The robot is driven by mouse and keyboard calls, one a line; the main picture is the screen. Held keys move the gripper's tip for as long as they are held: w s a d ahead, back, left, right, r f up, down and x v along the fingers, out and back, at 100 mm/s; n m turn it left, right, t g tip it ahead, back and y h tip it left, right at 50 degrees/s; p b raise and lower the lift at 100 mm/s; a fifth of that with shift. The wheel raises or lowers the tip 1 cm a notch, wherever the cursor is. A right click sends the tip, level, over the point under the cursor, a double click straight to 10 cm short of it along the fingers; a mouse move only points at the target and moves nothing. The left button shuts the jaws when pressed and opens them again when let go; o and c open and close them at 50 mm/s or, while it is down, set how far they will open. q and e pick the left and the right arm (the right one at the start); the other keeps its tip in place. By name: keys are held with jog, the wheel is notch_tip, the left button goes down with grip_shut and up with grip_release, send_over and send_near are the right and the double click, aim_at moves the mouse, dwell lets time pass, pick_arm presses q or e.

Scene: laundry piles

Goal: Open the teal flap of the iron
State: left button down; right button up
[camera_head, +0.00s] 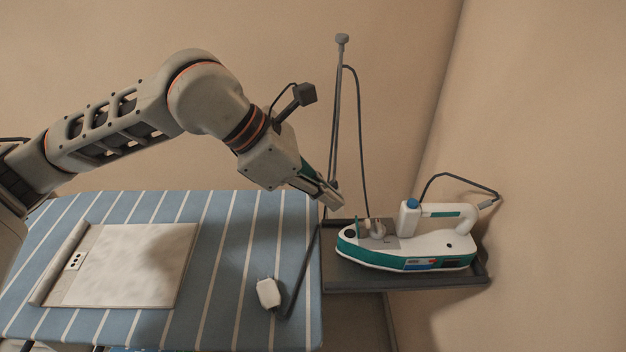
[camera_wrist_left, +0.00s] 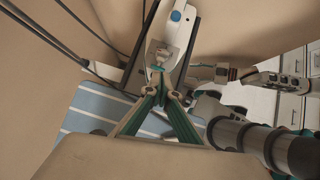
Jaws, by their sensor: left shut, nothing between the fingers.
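The white and teal iron (camera_head: 425,243) lies on a dark tray at the right end of the ironing board, its pointed nose to the left. A small teal piece, apparently the flap (camera_head: 357,228), stands near the nose beside a pale round part. My left gripper (camera_head: 338,203) is shut and empty, above and slightly left of the nose, apart from it. In the left wrist view, the fingertips (camera_wrist_left: 160,88) meet just below the teal piece (camera_wrist_left: 158,69) at the iron's near end. What seems to be my right gripper (camera_wrist_left: 208,73) shows small; its jaws are unclear.
The striped blue board (camera_head: 225,230) carries a folded pale cloth (camera_head: 125,265) and a small white object (camera_head: 268,293). A thin upright pole (camera_head: 337,110) with a cable stands behind the tray (camera_head: 365,280). A wall is close on the right.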

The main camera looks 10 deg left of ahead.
aim_at(366, 221)
pick_arm(q)
jog(key=x, duration=0.6)
jog(key=shift+w+d+r, duration=0.1)
jog(key=shift+w+d, duration=0.05)
jog(key=shift+d, duration=0.2)
jog(key=shift+w+d+f, duration=0.1)
jog(key=shift+d+f, duration=0.15)
jog(key=shift+d, duration=0.3)
jog(key=shift+w+d, duration=0.15)
jog(key=shift+d, duration=0.4)
jog(key=shift+a, duration=0.1)
jog(key=shift+a, duration=0.1)
